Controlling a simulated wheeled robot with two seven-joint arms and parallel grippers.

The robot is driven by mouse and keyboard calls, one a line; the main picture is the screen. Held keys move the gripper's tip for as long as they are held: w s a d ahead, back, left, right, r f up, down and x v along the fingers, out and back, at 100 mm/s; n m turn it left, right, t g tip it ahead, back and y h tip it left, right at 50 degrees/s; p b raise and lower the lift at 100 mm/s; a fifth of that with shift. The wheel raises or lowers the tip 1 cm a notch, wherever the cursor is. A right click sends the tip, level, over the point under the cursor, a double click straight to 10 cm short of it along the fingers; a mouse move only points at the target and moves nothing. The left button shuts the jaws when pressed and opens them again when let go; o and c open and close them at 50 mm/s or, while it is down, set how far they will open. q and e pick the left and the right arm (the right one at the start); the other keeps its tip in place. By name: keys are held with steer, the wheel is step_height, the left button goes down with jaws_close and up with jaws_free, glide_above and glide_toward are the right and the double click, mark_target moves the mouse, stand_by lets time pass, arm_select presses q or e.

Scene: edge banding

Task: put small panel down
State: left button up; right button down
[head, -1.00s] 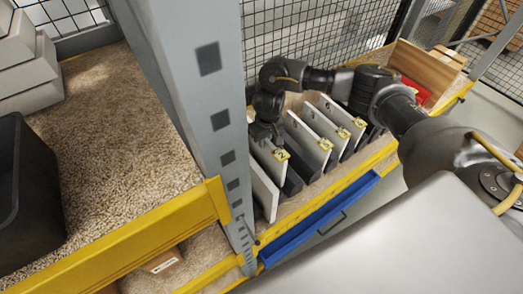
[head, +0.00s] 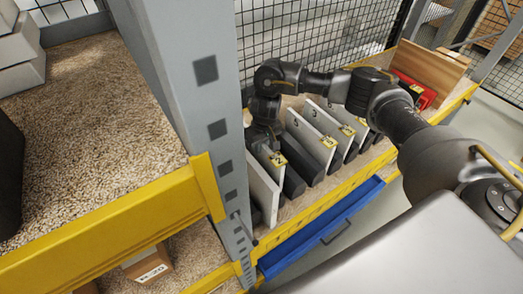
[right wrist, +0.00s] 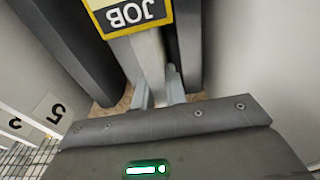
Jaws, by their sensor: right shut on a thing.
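The small panel (head: 268,163) is a thin light board with a yellow JOB tag. It stands on edge in the rack on the shelf, low between dark dividers (head: 293,182). My right gripper (head: 262,140) reaches down from above and is shut on its top edge. In the right wrist view, the fingers (right wrist: 160,90) close on the panel (right wrist: 149,62), with the JOB tag (right wrist: 130,14) at the top. Dark dividers (right wrist: 188,40) stand on both sides. The panel's bottom edge is hidden. My left gripper is out of view.
A plain pale panel (head: 263,192) stands just left of it. Several tagged panels (head: 312,138) stand to the right. A grey upright post (head: 190,110) is close on the left. A blue drawer (head: 318,235) sits below the yellow shelf edge; wire mesh (head: 300,40) stands behind.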

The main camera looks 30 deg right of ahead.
steer(key=shift+r, duration=0.1)
steer(key=shift+s, duration=0.1)
steer(key=c, duration=1.4)
jaws_free()
steer(key=shift+c, duration=0.2)
step_height(320, 180, up, 12)
steer(key=s, duration=0.1)
steer(key=shift+s, duration=0.25)
steer(key=shift+d, duration=0.1)
